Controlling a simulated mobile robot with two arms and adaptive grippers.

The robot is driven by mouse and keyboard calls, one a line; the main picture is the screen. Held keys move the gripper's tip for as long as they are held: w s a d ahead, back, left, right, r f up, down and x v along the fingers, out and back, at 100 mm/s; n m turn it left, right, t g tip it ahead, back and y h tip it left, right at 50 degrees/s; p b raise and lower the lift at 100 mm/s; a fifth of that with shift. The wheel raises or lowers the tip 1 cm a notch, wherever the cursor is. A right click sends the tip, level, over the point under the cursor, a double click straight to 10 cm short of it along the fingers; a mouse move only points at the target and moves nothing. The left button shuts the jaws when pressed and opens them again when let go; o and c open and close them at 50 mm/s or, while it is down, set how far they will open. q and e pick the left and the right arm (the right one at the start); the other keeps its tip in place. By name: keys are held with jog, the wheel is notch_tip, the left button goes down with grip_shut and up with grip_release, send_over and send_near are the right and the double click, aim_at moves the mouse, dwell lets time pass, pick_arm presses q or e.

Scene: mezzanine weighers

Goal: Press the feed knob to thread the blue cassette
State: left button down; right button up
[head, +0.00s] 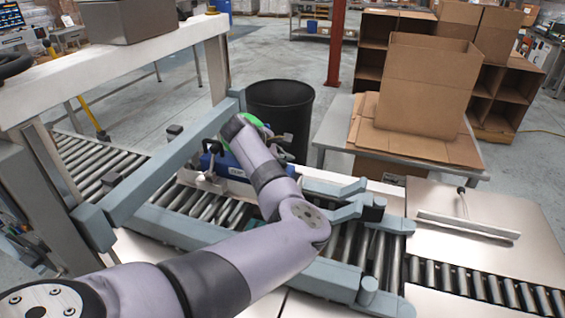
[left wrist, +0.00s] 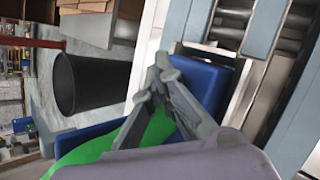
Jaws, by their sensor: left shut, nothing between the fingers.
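A blue block (head: 228,161), which looks like the blue cassette, sits on the roller conveyor frame, partly hidden behind my left arm. A green part (head: 251,121) shows behind my wrist. In the left wrist view a blue surface (left wrist: 207,88) lies just beyond my left gripper (left wrist: 164,68), and the green part (left wrist: 152,132) lies beneath the fingers. The gripper is shut and empty, its tips close to the blue surface; I cannot tell if they touch. I cannot clearly pick out the feed knob. My right gripper is in neither view.
The roller conveyor (head: 95,165) runs under a grey-blue frame bar (head: 165,168). A black bin (head: 280,106) stands behind it. A table with an open cardboard box (head: 424,88) is at the back right. A metal bench (head: 500,212) lies at right.

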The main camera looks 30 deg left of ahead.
aim_at(284, 165)
pick_arm(q)
jog(key=shift+f, duration=0.4)
dwell(0.3)
jog(key=shift+r+p, duration=1.3)
jog(key=shift+p, duration=0.05)
notch_tip(284, 165, up, 5)
jog(key=p, duration=0.5)
jog(key=shift+a, duration=0.1)
